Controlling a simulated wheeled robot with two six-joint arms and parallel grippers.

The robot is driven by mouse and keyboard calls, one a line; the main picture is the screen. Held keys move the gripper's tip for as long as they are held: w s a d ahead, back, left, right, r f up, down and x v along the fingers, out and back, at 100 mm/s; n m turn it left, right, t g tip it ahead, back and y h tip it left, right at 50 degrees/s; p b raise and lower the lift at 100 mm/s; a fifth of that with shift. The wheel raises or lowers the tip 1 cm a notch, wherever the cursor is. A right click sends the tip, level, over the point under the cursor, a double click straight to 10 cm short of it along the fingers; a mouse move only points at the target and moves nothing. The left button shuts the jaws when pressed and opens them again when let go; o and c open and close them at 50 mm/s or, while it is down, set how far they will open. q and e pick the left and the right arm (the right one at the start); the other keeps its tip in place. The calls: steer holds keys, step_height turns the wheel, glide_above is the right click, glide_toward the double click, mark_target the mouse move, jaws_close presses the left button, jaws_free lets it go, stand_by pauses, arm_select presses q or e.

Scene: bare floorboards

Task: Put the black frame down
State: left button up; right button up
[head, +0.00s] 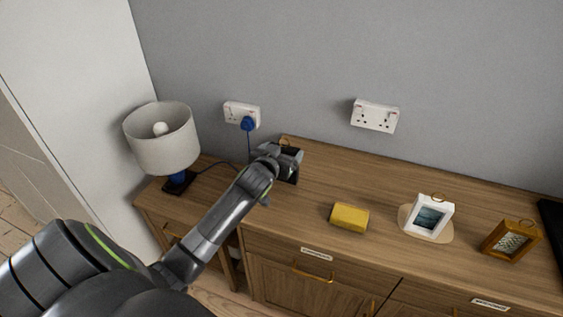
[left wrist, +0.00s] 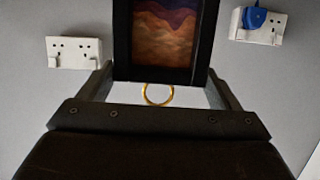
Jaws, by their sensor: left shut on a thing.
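The black frame (left wrist: 165,42) holds a picture of brown and purple bands and has a gold ring at its edge. In the left wrist view it sits between the two fingers of my left gripper (left wrist: 157,88), which is shut on it. In the head view my left gripper (head: 281,157) is over the back left part of the wooden sideboard (head: 320,185). There it hides most of the black frame (head: 292,177). I cannot tell whether the frame touches the top. My right gripper is not in view.
A yellow block (head: 349,217) lies near the front edge. A white frame (head: 428,217) stands on a pale round mat (head: 408,225), with a gold frame (head: 511,240) to its right. A lamp (head: 162,139) stands left; its cord runs to a blue plug (head: 247,124).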

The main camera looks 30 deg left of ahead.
arm_select(q)
steer(key=shift+f, duration=1.6)
steer(key=shift+f, duration=0.15)
steer(key=o, duration=1.3)
steer(key=shift+c, duration=0.2)
steer(key=v, duration=1.2)
steer(key=shift+r+b, duration=0.2)
steer(key=shift+b, duration=0.15)
steer(key=shift+s+f, duration=0.1)
